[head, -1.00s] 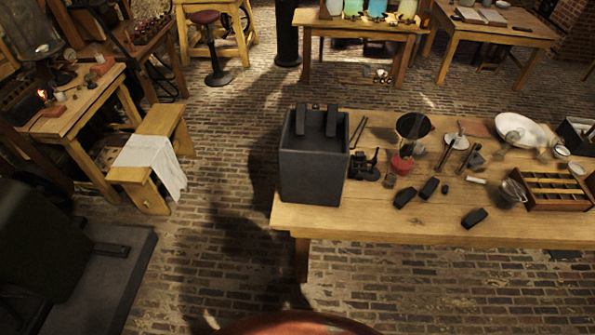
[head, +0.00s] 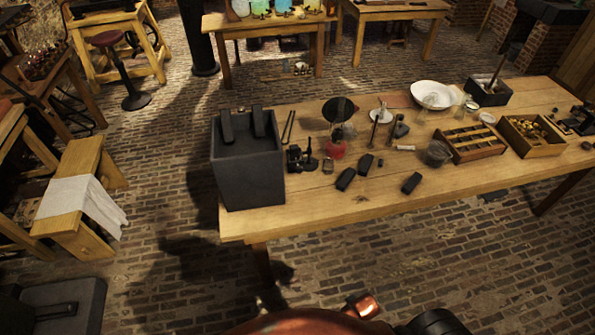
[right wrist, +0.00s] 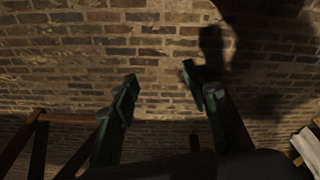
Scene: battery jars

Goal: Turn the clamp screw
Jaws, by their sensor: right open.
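No clamp screw can be made out for certain. In the head view a small black metal fixture (head: 301,158) stands on the wooden table (head: 290,218), just right of a dark grey square jar (head: 248,172); any screw on it is too small to tell. My left gripper is in neither view.
Dark blocks (head: 345,179), a white bowl (head: 433,94) and a slotted wooden tray (head: 471,146) are on the table. A bench with a white cloth (head: 82,203) stands at left. Brick floor (head: 400,270) in front of the table is clear.

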